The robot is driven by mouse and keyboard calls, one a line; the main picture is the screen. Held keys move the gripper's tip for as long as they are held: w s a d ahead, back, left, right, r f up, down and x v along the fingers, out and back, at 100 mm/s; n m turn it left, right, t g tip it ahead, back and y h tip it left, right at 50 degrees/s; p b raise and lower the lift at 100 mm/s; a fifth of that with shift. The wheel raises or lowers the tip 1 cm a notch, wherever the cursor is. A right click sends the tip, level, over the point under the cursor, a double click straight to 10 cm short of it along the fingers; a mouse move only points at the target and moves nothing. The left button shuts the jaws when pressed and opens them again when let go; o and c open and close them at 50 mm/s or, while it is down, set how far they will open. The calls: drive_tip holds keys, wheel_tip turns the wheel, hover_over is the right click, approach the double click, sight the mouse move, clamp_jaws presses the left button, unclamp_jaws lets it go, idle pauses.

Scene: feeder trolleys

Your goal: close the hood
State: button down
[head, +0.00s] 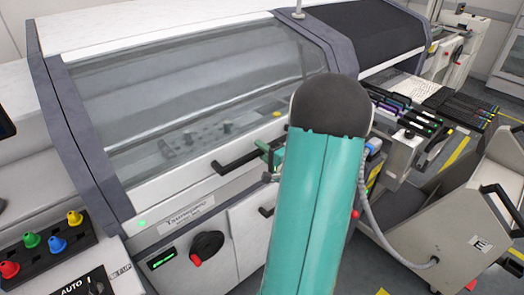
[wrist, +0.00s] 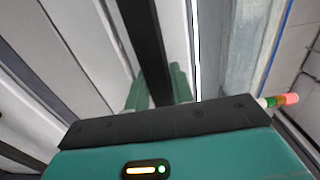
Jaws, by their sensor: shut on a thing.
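The hood (head: 190,85) is a large tilted cover with a clear window and dark grey side frames, on a white machine. In the head view it looks down, its lower edge near the machine's front panel; I cannot tell whether it is fully seated. A black bar handle (head: 236,158) runs along its lower front. My gripper (head: 272,158) is at the right part of this handle, partly hidden by my teal arm. In the wrist view the green fingers of my gripper (wrist: 158,88) stand on either side of the black handle (wrist: 147,45), shut on it.
A control panel with coloured knobs (head: 45,240) is at the lower left. A red-and-black rotary switch (head: 207,247) sits on the machine's front below the hood. Feeders (head: 425,115) and a grey trolley (head: 450,220) stand at the right, with a hose near my arm.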

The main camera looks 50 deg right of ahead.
drive_tip(key=shift+r, duration=0.15)
drive_tip(key=s+r+g, duration=0.1)
drive_tip(key=s+r, duration=0.2)
drive_tip(key=r, duration=0.4)
drive_tip(key=shift+s+a+g, duration=0.4)
drive_tip(key=shift+a, duration=0.05)
drive_tip(key=shift+r, duration=0.1)
drive_tip(key=c, duration=1.2)
unclamp_jaws()
drive_tip(key=shift+s, duration=0.15)
drive_tip(key=v, duration=1.3)
drive_tip(key=shift+s, duration=0.25)
